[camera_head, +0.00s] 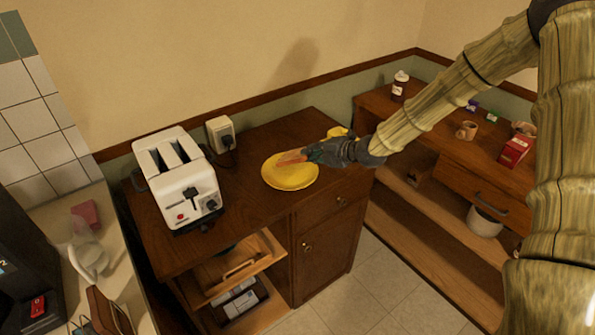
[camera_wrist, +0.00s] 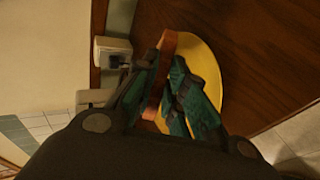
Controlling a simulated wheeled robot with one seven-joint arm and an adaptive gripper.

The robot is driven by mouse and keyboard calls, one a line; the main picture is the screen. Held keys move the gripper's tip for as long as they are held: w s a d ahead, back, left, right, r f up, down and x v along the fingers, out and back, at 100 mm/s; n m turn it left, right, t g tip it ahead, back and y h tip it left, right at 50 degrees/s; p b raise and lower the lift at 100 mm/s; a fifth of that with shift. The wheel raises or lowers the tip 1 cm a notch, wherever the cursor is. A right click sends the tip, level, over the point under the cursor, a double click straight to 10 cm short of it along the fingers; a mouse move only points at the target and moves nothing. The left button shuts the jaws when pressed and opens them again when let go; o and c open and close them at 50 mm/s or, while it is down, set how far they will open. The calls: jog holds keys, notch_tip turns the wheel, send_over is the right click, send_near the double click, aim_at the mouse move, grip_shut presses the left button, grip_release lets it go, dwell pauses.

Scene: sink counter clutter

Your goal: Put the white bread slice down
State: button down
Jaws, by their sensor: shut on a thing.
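My gripper (camera_head: 308,154) reaches in from the right over the dark wooden cabinet. Its teal and black fingers also show in the wrist view (camera_wrist: 165,88), shut on the bread slice (camera_wrist: 167,44). The slice is seen nearly edge-on there as an orange-brown strip. In the head view the slice (camera_head: 290,158) shows at the fingertips, over the yellow plate (camera_head: 291,179). The plate lies on the cabinet top and shows behind the fingers in the wrist view (camera_wrist: 206,66). I cannot tell whether the slice touches the plate.
A white toaster (camera_head: 178,185) stands left of the plate. A wall outlet (camera_head: 221,134) with a plug is behind. A small yellow thing (camera_head: 338,132) sits partly hidden behind my gripper. Bare cabinet top (camera_head: 245,213) lies in front.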

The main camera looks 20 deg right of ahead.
jog(key=shift+a+f, duration=0.1)
jog(key=shift+f, duration=0.05)
jog(key=c, duration=1.6)
grip_release()
jog(key=shift+c, duration=0.2)
jog(key=shift+s+d+r+p, duration=0.35)
jog(key=shift+s+r+p, duration=0.05)
jog(key=shift+s+r, duration=0.05)
jog(key=p+v, duration=0.3)
jog(key=v, duration=0.3)
jog(key=shift+s+d, duration=0.15)
jog(key=shift+s, duration=0.1)
